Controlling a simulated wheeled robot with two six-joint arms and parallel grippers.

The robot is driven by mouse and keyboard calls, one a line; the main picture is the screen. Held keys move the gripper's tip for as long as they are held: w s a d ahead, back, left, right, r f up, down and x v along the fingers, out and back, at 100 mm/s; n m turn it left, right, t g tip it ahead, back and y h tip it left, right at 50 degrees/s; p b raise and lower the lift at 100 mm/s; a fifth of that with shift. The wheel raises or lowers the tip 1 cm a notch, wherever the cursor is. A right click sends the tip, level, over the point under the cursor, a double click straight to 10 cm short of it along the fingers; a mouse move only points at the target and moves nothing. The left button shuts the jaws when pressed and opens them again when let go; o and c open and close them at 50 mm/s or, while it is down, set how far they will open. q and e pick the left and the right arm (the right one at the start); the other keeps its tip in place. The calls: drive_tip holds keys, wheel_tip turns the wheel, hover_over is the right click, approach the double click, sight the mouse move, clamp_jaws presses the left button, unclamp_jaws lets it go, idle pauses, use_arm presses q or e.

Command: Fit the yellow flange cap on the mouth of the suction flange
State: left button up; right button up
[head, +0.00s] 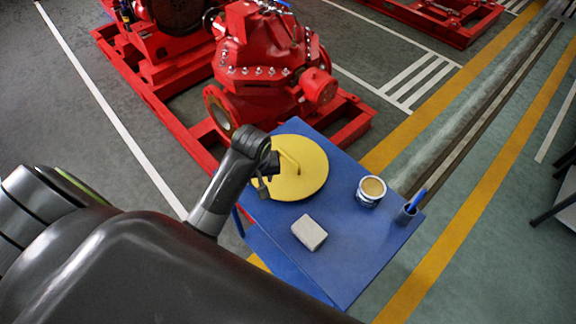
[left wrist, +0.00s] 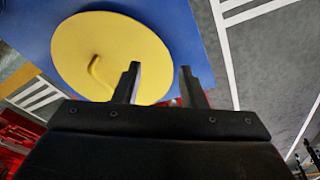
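The yellow flange cap (head: 310,173) is a round disc lying flat on the blue table, with a bent yellow handle (head: 289,160) on top. It also shows in the left wrist view (left wrist: 75,50), its handle (left wrist: 98,75) left of my fingers. My left gripper (head: 266,178) is at the cap's left edge in the head view, partly covering it. In the left wrist view my left gripper (left wrist: 160,78) is open with nothing between its fingers. The suction flange (head: 219,112) is a round opening on the red pump's near left side. My right gripper is not in view.
The blue table (head: 345,265) also holds a grey-white block (head: 309,232), a round tin (head: 370,191) and a cup (head: 406,214) with a blue item. The red pump (head: 260,60) stands on a red frame (head: 345,122) just beyond the table. Open floor lies left of the frame.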

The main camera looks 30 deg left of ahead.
use_arm(q)
drive_tip(key=w+d+r+n+g, duration=0.15)
drive_tip(key=w+r+n, duration=0.6)
drive_tip(key=w, duration=0.75)
drive_tip(key=m+b, duration=0.1)
drive_tip(key=b, duration=0.1)
hover_over(288, 156)
drive_tip(key=f, duration=0.6)
drive_tip(key=d+f, duration=0.1)
drive_tip(key=f, duration=0.2)
drive_tip(key=shift+s+f, duration=0.15)
drive_tip(key=shift+f, duration=0.05)
drive_tip(key=shift+a+f, duration=0.2)
drive_tip(key=shift+f, duration=1.3)
drive_tip(key=shift+a+f, duration=0.15)
drive_tip(key=shift+f, duration=1.3)
clamp_jaws()
